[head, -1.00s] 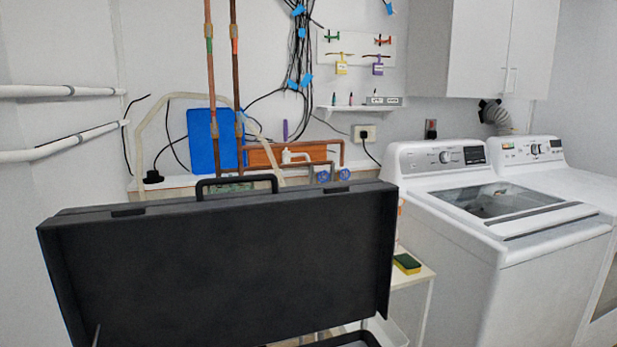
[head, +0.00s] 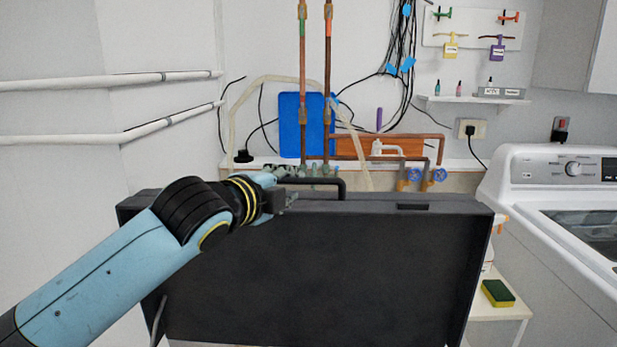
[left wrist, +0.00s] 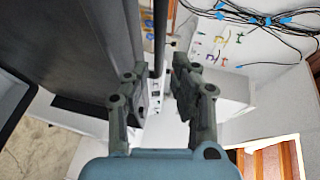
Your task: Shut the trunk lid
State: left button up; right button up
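The trunk lid (head: 330,270) is a large dark panel standing raised, its broad face towards me in the head view. A black bar handle (head: 335,184) sits on its top edge. My left gripper (head: 292,187) is at the left end of that handle, its arm crossing in front of the lid. In the left wrist view the lid (left wrist: 75,45) fills the left side. The gripper's two fingers (left wrist: 159,70) are spread apart there, with the dark handle bar (left wrist: 159,35) showing between them; contact cannot be told. The trunk's body is mostly hidden. My right gripper is not in view.
Behind the lid are copper pipes (head: 328,80), a blue panel (head: 304,125) and hanging cables on the wall. A white washing machine (head: 560,235) stands at the right. A small white stand with a sponge (head: 497,293) is between it and the lid. White pipes (head: 100,80) run along the left wall.

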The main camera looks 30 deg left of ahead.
aim_at(303, 183)
pick_arm(q)
jog(key=x, duration=0.4)
jog(key=shift+p, duration=0.3)
jog(key=x, duration=0.2)
jog(key=shift+w+a+f, duration=0.15)
jog(key=shift+w+a, duration=0.05)
jog(key=shift+w, duration=0.5)
jog(key=shift+f, duration=0.1)
jog(key=c, duration=0.5)
grip_shut()
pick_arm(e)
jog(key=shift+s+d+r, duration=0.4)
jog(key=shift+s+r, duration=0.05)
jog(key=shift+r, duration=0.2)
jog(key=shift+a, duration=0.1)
